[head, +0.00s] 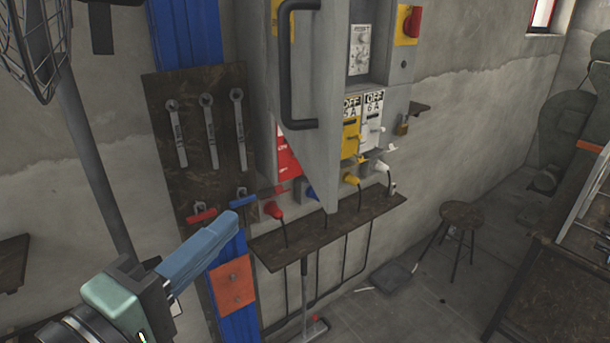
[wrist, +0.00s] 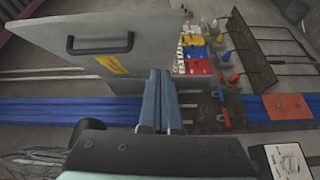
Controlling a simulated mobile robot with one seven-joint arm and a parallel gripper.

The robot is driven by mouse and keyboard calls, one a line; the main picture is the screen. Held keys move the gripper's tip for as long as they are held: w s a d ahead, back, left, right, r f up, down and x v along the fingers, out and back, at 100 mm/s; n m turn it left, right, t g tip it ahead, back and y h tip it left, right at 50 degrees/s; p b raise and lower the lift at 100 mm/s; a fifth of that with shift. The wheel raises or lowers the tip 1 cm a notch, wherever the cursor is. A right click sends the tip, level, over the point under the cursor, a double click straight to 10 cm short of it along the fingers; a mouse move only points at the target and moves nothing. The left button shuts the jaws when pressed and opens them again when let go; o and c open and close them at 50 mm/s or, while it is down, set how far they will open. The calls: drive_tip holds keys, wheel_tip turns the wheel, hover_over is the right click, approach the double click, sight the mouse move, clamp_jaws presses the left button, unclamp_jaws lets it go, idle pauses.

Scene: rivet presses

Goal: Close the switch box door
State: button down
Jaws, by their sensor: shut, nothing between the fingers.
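The switch box door (head: 325,130) is a grey panel with a black bar handle (head: 285,65). It stands open, swung out from the grey switch box (head: 395,100) on the wall. The box shows yellow and white switches marked OFF. In the wrist view the door (wrist: 130,25) fills the upper left, with its handle (wrist: 100,45) and a yellow label on it. My gripper (head: 230,220) has blue fingers, shut and empty, left of and below the door in the head view. In the wrist view the fingertips (wrist: 158,75) point towards the door's lower right part, seemingly apart from it.
A dark board with several wrenches (head: 208,135) hangs left of the box. A narrow dark shelf (head: 325,230) with cables sits below it. A blue vertical beam (head: 185,30) runs behind the board. A round stool (head: 462,215) stands on the floor at right.

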drive_tip(key=s+h, duration=0.1)
drive_tip(key=p, duration=0.4)
approach(321, 181)
drive_tip(key=w+r, duration=0.1)
drive_tip(key=w, duration=0.3)
drive_tip(key=shift+w+d+f+g+p, duration=0.1)
drive_tip(key=shift+w+d+g+p, duration=0.3)
drive_tip(key=shift+d, duration=0.4)
drive_tip(key=shift+w+d+f, duration=0.1)
drive_tip(key=shift+w+d, duration=0.05)
drive_tip(key=shift+d, duration=0.4)
